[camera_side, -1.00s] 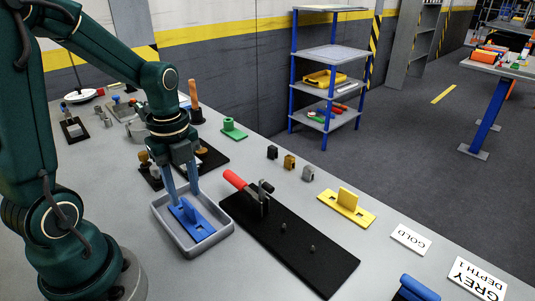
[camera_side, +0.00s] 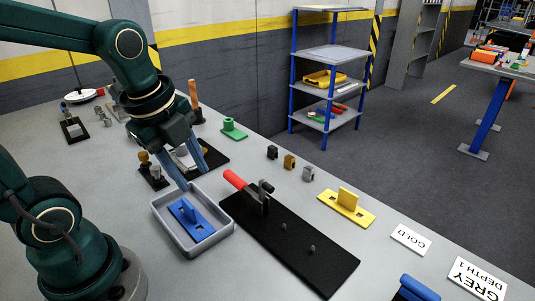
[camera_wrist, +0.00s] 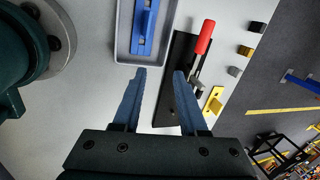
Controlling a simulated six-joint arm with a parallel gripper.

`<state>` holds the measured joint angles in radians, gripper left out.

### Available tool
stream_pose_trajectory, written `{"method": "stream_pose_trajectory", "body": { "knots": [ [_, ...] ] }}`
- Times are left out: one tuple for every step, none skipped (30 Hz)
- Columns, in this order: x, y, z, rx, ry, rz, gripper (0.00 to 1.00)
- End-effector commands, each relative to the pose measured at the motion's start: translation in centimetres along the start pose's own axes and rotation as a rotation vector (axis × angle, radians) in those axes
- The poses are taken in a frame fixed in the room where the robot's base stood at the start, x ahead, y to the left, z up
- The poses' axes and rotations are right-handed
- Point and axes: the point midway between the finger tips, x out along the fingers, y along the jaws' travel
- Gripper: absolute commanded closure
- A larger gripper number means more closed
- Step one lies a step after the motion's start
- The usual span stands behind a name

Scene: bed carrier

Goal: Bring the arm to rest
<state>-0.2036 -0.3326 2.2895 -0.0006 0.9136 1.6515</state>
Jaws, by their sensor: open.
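My gripper (camera_side: 194,178) is open and empty, tilted, in the air just behind the grey tray (camera_side: 224,232) in the side view. In the wrist view, my gripper (camera_wrist: 158,72) shows two blue fingers spread apart with nothing between them. A blue bed piece with an upright fin (camera_side: 190,218) lies in the tray, apart from the fingers. It also shows in the wrist view (camera_wrist: 140,40).
A black fixture plate (camera_side: 300,254) with a red-handled clamp (camera_side: 236,181) lies right of the tray. A yellow finned piece (camera_side: 347,209), a green piece (camera_side: 234,133) and small blocks (camera_side: 290,161) stand behind. White cards (camera_side: 411,238) lie at the right.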

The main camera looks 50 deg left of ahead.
Motion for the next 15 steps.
{"method": "stream_pose_trajectory", "body": {
  "knots": [
    [-0.8,0.3,-0.8,-0.083,0.011,-0.047,0.58],
    [-1.2,0.6,-1.1,-0.145,0.018,-0.066,0.58],
    [-1.6,0.8,-1.5,-0.226,0.031,-0.090,0.58],
    [-1.9,1.1,-1.8,-0.287,0.042,-0.105,0.58],
    [-2.1,1.3,-2.1,-0.351,0.054,-0.120,0.58],
    [-2.4,1.6,-2.4,-0.435,0.072,-0.136,0.58],
    [-2.6,1.8,-2.6,-0.501,0.086,-0.146,0.58],
    [-2.8,2.0,-2.8,-0.566,0.100,-0.154,0.58],
    [-3.0,2.3,-3.0,-0.655,0.120,-0.163,0.58],
    [-3.1,2.5,-3.1,-0.722,0.135,-0.168,0.58],
    [-3.2,2.7,-3.2,-0.789,0.149,-0.170,0.58],
    [-3.2,3.0,-3.4,-0.881,0.167,-0.171,0.58],
    [-3.3,3.1,-3.4,-0.947,0.179,-0.170,0.58],
    [-3.2,3.3,-3.5,-1.011,0.188,-0.167,0.58],
    [-3.2,3.5,-3.5,-1.094,0.199,-0.161,0.58]
  ]
}}
